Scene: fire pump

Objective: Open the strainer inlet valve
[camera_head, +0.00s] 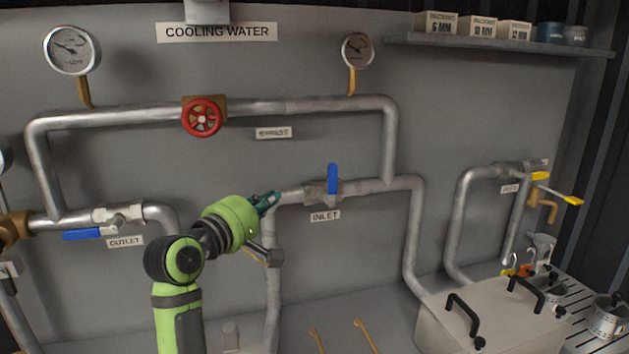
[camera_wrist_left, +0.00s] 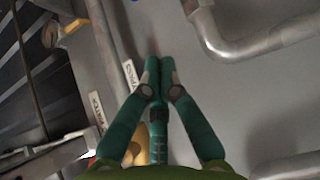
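The inlet valve (camera_head: 318,194) sits on the middle horizontal pipe, above the INLET label (camera_head: 325,216). Its blue lever handle (camera_head: 333,179) stands upright, across the pipe. My left gripper (camera_head: 273,198) is to the left of the valve, apart from the blue handle. In the left wrist view, the two green fingers of my left gripper (camera_wrist_left: 159,66) come together at their tips, with nothing seen between them. My right gripper is not in view.
The outlet valve's blue handle (camera_head: 83,235) lies along its pipe at left. A red handwheel (camera_head: 202,117) is on the upper pipe. A grey box with black handles (camera_head: 490,322) stands at lower right. A shelf (camera_head: 500,45) holds small boxes.

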